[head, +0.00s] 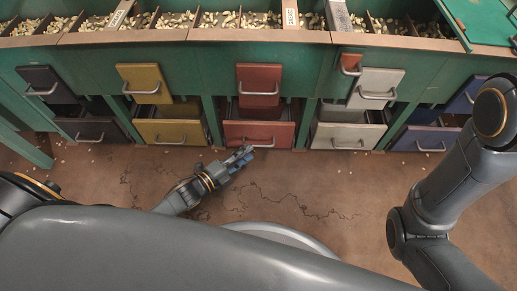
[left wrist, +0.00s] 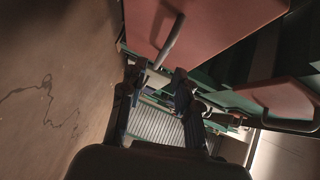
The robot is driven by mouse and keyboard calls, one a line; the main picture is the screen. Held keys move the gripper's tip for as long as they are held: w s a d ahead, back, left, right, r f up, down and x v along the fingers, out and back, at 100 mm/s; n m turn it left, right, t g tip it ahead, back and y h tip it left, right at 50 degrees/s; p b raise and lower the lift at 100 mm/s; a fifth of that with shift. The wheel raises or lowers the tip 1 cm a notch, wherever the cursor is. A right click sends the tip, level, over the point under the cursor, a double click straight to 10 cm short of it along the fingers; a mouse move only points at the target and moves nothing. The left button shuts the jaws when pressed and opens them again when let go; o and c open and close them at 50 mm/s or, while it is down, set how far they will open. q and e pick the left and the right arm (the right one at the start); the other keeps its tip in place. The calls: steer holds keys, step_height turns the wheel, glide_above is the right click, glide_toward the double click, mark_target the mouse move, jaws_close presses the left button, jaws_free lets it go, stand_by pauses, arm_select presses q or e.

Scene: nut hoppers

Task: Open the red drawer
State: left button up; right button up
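The lower red drawer (head: 260,134) is in the middle of the row in the head view, with its front facing me and a dark gap above it. Its metal handle (head: 249,144) is on the front. My left gripper (head: 240,157) is right at this handle. In the left wrist view a large red front (left wrist: 215,25) fills the top, and its bar handle (left wrist: 171,42) runs down toward the space between my fingertips (left wrist: 158,76). The fingers are apart; I cannot tell whether they touch the bar. My right gripper is out of the head view.
A smaller red panel (head: 258,78) with a handle is above the drawer. Yellow drawers (head: 171,131) stand to the left and whitish ones (head: 345,136) to the right. Green posts separate them. Nut bins (head: 240,20) line the top. The brown floor (head: 300,195) in front is mostly clear.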

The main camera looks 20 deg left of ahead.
mark_target(258, 146)
arm_select(q)
steer(key=b+x, duration=0.2)
steer(key=x, duration=0.4)
steer(key=shift+w, duration=0.1)
steer(key=shift+c, duration=0.4)
jaws_close()
